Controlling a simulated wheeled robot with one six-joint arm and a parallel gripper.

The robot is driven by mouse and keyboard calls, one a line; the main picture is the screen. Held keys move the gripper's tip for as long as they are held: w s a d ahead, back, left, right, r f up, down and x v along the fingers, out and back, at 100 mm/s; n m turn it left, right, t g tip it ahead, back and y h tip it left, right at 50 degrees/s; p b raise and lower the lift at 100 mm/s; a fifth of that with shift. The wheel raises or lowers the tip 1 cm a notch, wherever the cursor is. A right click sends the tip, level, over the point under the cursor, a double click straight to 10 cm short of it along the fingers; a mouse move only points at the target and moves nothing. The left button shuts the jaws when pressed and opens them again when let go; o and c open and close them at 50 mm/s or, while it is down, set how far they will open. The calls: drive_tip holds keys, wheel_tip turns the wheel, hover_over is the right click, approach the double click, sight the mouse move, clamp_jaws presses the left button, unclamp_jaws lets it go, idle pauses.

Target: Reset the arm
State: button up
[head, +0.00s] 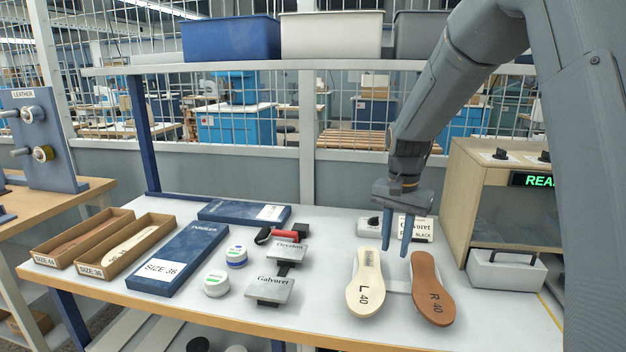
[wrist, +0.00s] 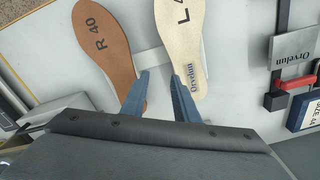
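My gripper (head: 396,243) is open and empty in the head view, with its two blue fingers pointing down above the far ends of two insoles. The cream insole (head: 365,288), marked L 40, lies on the left. The brown insole (head: 431,290), marked R 40, lies on the right. In the wrist view my gripper (wrist: 160,82) shows its fingers apart, near the ends of the brown insole (wrist: 104,48) and the cream insole (wrist: 178,40). The cream one bears blue Orvelun lettering there. No such lettering shows on the brown one.
The white table (head: 330,322) holds the Galvoret block (head: 270,290), the Orvelun block (head: 290,252), round tins (head: 216,284), a blue box (head: 180,262) and open cartons (head: 125,243). A wooden machine (head: 462,195) stands right. A shelf (head: 260,66) with bins crosses behind the arm.

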drive_tip(key=s+f+n, duration=0.3)
drive_tip(key=s, duration=0.9)
drive_tip(key=s+f+n, duration=0.3)
drive_tip(key=s+n, duration=0.1)
drive_tip(key=s, duration=0.8)
drive_tip(key=shift+s+a, duration=0.2)
drive_tip(key=shift+c, duration=0.4)
